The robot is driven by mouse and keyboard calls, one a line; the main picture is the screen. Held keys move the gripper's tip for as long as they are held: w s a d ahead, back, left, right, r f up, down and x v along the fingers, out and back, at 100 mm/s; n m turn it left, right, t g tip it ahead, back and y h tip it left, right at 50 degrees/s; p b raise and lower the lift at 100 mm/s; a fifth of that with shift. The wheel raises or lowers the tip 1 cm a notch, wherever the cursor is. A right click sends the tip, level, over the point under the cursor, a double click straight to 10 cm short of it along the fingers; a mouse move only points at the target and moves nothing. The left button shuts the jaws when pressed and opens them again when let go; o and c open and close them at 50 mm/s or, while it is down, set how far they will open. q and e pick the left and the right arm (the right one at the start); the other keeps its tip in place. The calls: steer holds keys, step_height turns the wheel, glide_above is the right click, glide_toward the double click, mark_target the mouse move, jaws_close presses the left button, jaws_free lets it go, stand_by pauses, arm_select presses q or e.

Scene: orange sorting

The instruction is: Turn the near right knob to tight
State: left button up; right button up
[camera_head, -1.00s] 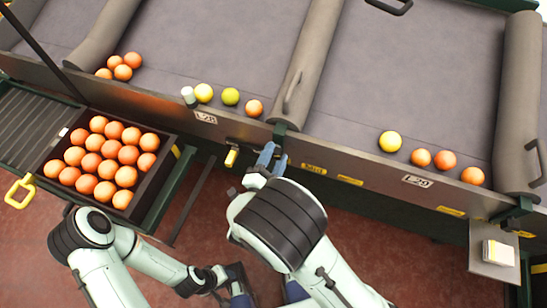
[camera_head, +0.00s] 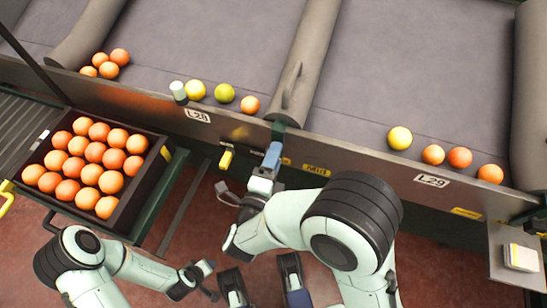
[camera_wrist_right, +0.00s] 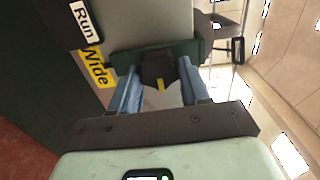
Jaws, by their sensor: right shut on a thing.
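The knob (camera_wrist_right: 157,72), dark with a yellow mark, sits between the two blue fingers of my right gripper (camera_wrist_right: 160,90) in the right wrist view. A yellow "Wide" label (camera_wrist_right: 95,68) is beside it. In the head view, my right gripper (camera_head: 270,160) is at the table's front panel, just below the grey divider, and hides the knob. It is shut on the knob.
A yellow handle (camera_head: 226,159) sticks out left of my right gripper. A yellow label (camera_head: 316,170) is on the panel to the right. A crate (camera_head: 150,175) of oranges stands at the left. Several fruits lie along the table's front edge. The red floor in front is partly clear.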

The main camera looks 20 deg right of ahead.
arm_select(q)
steer(key=shift+w+a+f, duration=0.1)
steer(key=shift+w+f, duration=0.05)
steer(key=shift+w, duration=0.05)
stand_by(0.3)
arm_select(e)
steer(key=o, duration=1.1)
steer(key=shift+c, duration=0.2)
arm_select(q)
steer(key=shift+s+d+r+p, duration=0.25)
steer(key=shift+s+r, duration=0.05)
steer(key=shift+s, duration=0.15)
steer(key=shift+s+d+r+p, duration=0.2)
steer(key=shift+s+r, duration=0.05)
steer(key=shift+s, duration=0.15)
arm_select(e)
steer(key=v, duration=1.3)
steer(key=shift+s+a, duration=0.2)
